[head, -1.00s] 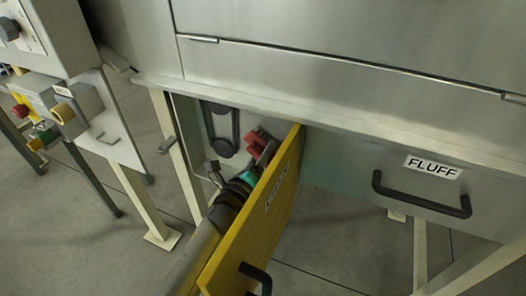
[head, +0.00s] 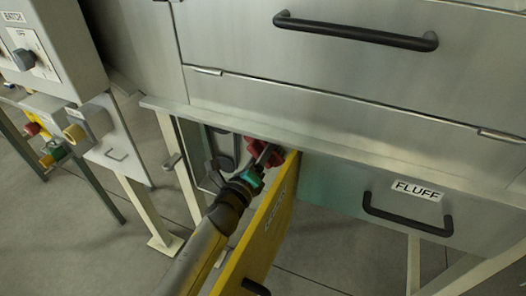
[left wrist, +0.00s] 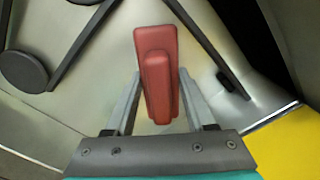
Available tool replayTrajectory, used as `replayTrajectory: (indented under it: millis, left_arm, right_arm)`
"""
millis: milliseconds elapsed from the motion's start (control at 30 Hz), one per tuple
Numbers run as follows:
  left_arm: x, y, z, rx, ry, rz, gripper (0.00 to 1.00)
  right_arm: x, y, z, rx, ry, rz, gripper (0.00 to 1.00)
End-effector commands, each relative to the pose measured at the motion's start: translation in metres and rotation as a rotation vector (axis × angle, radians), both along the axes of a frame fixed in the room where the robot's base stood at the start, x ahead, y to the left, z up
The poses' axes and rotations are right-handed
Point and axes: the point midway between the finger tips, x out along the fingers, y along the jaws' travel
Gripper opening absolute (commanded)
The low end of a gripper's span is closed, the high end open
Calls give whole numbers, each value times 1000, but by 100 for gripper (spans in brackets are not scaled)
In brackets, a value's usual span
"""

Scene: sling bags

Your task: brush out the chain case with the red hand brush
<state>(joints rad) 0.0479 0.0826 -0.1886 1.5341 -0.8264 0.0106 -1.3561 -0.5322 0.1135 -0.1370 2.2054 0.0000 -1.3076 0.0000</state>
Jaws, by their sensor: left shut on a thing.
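The red hand brush (head: 262,150) is at the opening of the chain case, beside the top of the yellow door. In the left wrist view the brush (left wrist: 157,72) stands between the two fingers of my left gripper (left wrist: 158,100), which is shut on it. My left gripper (head: 262,160) reaches in from the lower left, past the open yellow door (head: 258,235). Inside the chain case (head: 190,150) a dark chain loop with round sprockets (left wrist: 24,72) shows in the left wrist view. The bristles cannot be made out. My right gripper is not in view.
The yellow door stands open close along the right side of my left arm. A drawer labelled FLUFF (head: 385,195) with a black handle is to the right. A control box with knobs (head: 85,130) is at the left. A pale leg (head: 150,210) stands left of the opening.

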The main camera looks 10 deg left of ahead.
Motion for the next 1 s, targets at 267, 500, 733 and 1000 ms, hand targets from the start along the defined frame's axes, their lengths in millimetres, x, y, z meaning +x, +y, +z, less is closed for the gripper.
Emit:
replayTrajectory:
  millis: [267,500,733,1000]
  left_arm:
    - [1,0,-12,0,0,0,10]
    - [0,0,-34,0,1,1,10]
    - [0,0,-39,0,0,0,10]
    - [1,0,-64,0,1,1,10]
  right_arm:
    - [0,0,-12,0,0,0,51]
    - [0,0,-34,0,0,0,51]
    - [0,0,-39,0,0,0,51]
    - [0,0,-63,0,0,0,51]
